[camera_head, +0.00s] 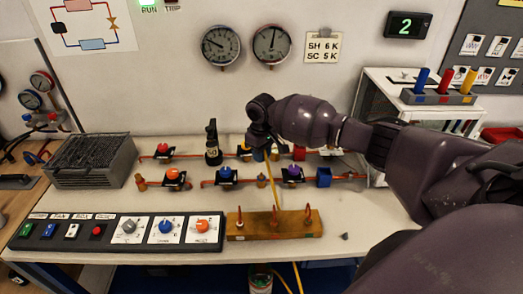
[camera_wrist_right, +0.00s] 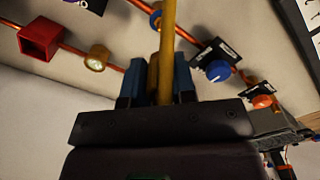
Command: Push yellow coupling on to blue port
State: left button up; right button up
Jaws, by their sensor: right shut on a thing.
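My right gripper (camera_head: 262,140) hangs above the rear of the rig and is shut. In the wrist view its blue-grey fingers (camera_wrist_right: 157,85) close around the end of the yellow hose (camera_wrist_right: 168,35), where the yellow coupling is. The coupling is mostly hidden by the fingers. The hose (camera_head: 271,190) drops forward across the table in the head view. A brass port with a blue ring (camera_wrist_right: 155,16) stands on the front pipe; it also shows in the head view (camera_head: 262,180), beside the hose. The gripper is apart from it. My left gripper is not in view.
Valves with a blue knob (camera_head: 225,172) and a purple knob (camera_head: 293,172) flank the port. A wooden block with hooks (camera_head: 240,230) and a control panel (camera_head: 120,245) occupy the table front.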

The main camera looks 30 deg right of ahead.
notch_tip(320, 180, down, 2)
jog(key=shift+f+b, duration=0.2)
jog(key=shift+b, duration=0.2)
jog(key=shift+f, duration=0.65)
jog(key=shift+f+b, duration=0.4)
jog(key=shift+f, duration=0.3)
jog(key=shift+p, duration=1.05)
jog(key=shift+f+b, duration=0.5)
jog(key=shift+f, duration=0.7)
jog(key=shift+f, duration=0.3)
dwell(1.0)
dwell(0.6)
jog(key=o, duration=1.3)
jog(key=shift+r, duration=0.1)
